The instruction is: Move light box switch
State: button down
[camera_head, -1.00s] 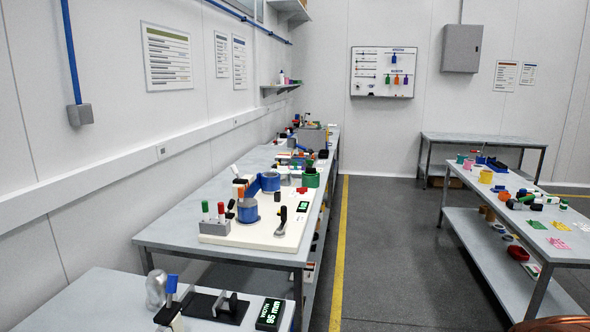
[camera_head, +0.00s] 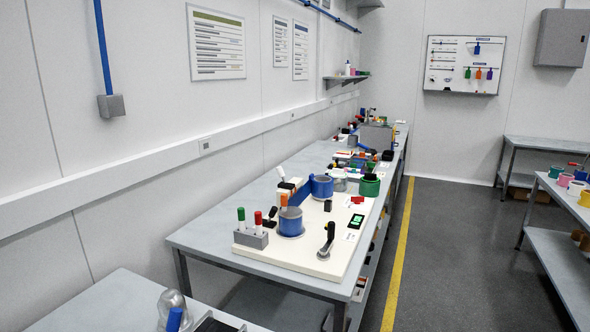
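A flat white board (camera_head: 300,254), perhaps the light box, lies on the long grey bench in the middle of the view. A black lever on a grey round base (camera_head: 328,241) stands upright near its front right. A small black lever (camera_head: 271,214) leans at its left side, and a small dark block (camera_head: 328,205) stands near its middle. I cannot tell which of these is the light box switch. My gripper is not in view.

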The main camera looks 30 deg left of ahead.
aim_at(281, 173)
jog(key=i, duration=2.1)
jog(key=u, duration=3.75)
jog(key=i, duration=0.5)
